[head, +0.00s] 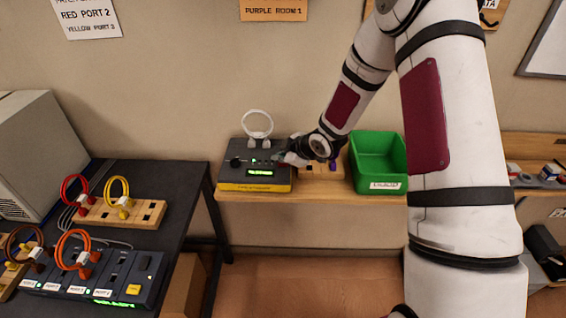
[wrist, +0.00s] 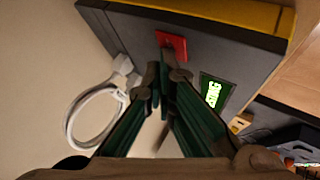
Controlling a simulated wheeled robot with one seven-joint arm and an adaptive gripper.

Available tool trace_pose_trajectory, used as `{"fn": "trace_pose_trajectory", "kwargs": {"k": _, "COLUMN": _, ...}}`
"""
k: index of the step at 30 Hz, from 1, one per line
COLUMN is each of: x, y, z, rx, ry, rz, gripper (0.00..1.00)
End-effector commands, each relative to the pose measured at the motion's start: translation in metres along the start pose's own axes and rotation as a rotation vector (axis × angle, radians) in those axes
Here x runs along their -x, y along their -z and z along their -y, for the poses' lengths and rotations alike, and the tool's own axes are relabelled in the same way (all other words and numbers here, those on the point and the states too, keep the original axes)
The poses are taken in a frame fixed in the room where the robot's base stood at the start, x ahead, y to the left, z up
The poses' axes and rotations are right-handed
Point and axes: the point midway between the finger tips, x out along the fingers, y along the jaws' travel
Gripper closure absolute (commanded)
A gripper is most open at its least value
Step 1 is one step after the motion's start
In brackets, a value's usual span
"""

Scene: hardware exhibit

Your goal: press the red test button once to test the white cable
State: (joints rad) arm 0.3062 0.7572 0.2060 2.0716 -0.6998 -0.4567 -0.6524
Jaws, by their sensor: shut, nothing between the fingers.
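The cable tester (head: 235,170) is a dark grey box with a yellow front edge on the wooden shelf; it also shows in the wrist view (wrist: 130,35). The white cable (head: 257,122) is a loop with both plugs at the tester's back edge; it also shows in the wrist view (wrist: 72,118). The red test button (wrist: 172,42) is a square on the tester's face. My gripper (head: 281,158) is shut and empty, with its fingertips (wrist: 163,76) close to the button. I cannot tell whether they touch it. In the head view my gripper hides the button.
A green display (head: 260,172) glows on the tester. A green bin (head: 378,145) stands right of it on the shelf. On the dark table (head: 150,172) at left, a wooden rack (head: 150,212) and port panel (head: 120,283) hold coloured cables. My arm crosses the right half.

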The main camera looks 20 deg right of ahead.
Motion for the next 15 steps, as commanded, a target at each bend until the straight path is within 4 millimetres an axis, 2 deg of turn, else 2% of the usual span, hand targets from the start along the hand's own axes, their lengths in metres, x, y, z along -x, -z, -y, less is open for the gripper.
{"fn": "trace_pose_trajectory", "kwargs": {"k": 15, "x": 0.0054, "y": 0.0030, "z": -0.0030, "rx": 0.000, "ry": 0.000, "rz": 0.000, "gripper": 1.00}}
